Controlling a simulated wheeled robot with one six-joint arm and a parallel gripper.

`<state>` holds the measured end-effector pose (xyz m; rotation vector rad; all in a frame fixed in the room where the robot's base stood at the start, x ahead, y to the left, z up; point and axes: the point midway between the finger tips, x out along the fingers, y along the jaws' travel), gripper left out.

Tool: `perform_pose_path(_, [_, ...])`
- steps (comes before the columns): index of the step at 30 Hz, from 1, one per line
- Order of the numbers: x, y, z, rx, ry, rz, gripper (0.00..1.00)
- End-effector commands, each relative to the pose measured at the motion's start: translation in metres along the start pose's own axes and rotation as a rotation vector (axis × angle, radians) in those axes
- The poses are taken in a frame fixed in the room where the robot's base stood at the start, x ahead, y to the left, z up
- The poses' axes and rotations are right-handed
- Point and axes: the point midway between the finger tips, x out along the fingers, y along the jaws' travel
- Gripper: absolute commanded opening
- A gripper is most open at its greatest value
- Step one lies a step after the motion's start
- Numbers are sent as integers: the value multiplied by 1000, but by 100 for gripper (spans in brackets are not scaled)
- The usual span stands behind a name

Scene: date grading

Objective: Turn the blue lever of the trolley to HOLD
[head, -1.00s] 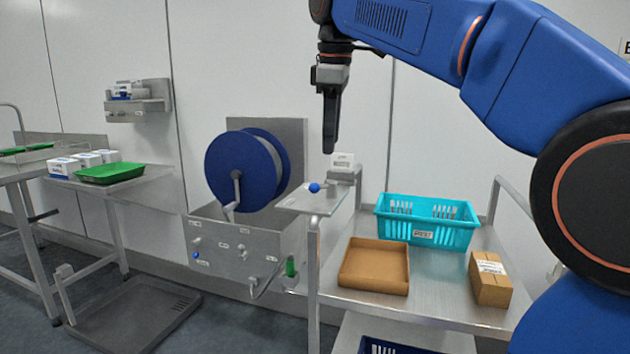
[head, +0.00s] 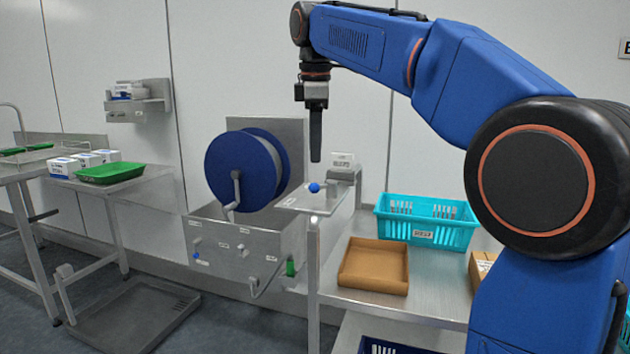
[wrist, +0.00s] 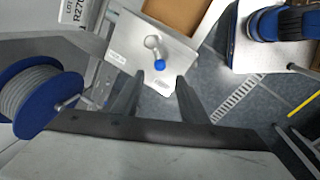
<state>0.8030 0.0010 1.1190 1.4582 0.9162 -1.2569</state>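The blue lever (head: 314,187) has a round blue knob and sits on a small metal plate (head: 298,201) at the trolley's left corner. In the wrist view the lever's knob (wrist: 160,65) points toward my gripper from a round metal pivot, between two small labels too small to read. My gripper (head: 316,160) points down just above the knob in the head view. In the wrist view the two fingers of my gripper (wrist: 161,77) are apart, with the knob showing between and just past their tips. They hold nothing.
On the trolley (head: 440,290) are a brown open box (head: 374,283), a teal crate (head: 455,233) and a carton partly hidden by my arm. A blue reel (head: 240,170) hangs at left.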

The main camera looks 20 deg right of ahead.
Motion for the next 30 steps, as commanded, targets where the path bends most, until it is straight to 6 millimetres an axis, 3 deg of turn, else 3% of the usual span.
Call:
perform_pose_path(9, [56, -1, 1, 1, -1, -1, 40])
perform_pose_path(15, [81, 0, 1, 1, 0, 0, 40])
perform_pose_path(29, [93, 0, 0, 1, 0, 1, 40])
perform_pose_path(30, [93, 0, 0, 1, 0, 1, 35])
